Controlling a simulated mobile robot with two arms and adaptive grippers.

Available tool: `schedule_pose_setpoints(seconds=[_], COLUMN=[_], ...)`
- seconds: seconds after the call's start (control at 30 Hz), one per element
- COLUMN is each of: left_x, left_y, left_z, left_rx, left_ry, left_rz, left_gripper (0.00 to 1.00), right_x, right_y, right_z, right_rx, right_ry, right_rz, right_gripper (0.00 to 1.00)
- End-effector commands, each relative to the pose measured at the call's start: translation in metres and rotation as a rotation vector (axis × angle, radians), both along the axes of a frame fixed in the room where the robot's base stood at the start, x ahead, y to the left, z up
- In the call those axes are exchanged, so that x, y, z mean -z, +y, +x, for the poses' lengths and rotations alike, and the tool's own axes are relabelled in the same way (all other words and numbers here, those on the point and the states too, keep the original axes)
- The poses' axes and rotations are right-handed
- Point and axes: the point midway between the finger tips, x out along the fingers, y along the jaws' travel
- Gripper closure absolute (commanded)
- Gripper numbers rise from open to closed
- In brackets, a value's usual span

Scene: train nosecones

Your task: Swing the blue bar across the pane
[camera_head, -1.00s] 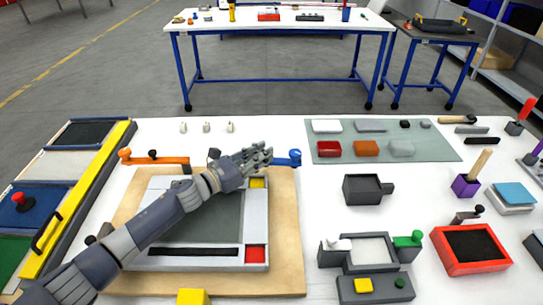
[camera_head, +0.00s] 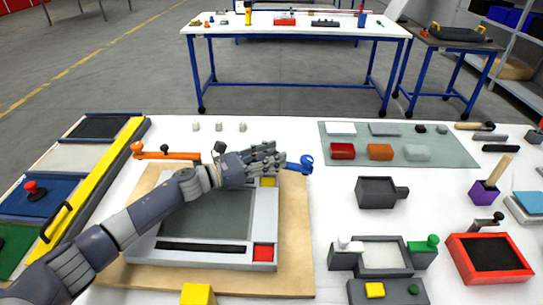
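The dark grey pane (camera_head: 215,216) lies flat in a light grey frame (camera_head: 262,219) on a wooden board (camera_head: 297,240). The blue bar (camera_head: 306,165) is at the frame's far right corner; only its right end with a round knob shows. My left gripper (camera_head: 280,156) is over the far edge of the frame, with its fingers right beside the visible end of the bar and hiding the rest. I cannot tell whether its fingers touch or hold the bar. My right gripper is not in view.
An orange bar (camera_head: 167,154) lies at the frame's far left. A yellow block (camera_head: 269,182) and a red block (camera_head: 263,253) sit at the frame's right corners. A grey-green mat (camera_head: 449,155) with several blocks lies to the right. A dark box (camera_head: 376,192) stands nearer.

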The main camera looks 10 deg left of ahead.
Motion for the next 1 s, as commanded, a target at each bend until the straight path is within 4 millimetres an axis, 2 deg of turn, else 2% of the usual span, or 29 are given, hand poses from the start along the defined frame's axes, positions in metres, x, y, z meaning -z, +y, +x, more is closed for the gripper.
schedule_pose_setpoints(seconds=[0.17,0.53,0.7,1.0], left_x=[-0.006,-0.073,-0.093,-0.100], left_y=[0.000,0.000,0.000,0.000], left_z=[0.001,0.000,0.000,0.000], left_rx=[-0.001,0.001,0.001,-0.001], left_ry=[-0.002,-0.006,-0.002,0.000], left_rz=[0.000,0.002,0.001,0.000], left_gripper=[0.61,0.61,0.61,0.61], right_x=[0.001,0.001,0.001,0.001], right_y=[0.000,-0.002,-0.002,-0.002], right_z=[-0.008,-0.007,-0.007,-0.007], right_rx=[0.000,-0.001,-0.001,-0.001], right_ry=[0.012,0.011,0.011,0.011], right_rz=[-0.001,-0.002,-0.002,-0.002], right_gripper=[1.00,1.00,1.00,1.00])
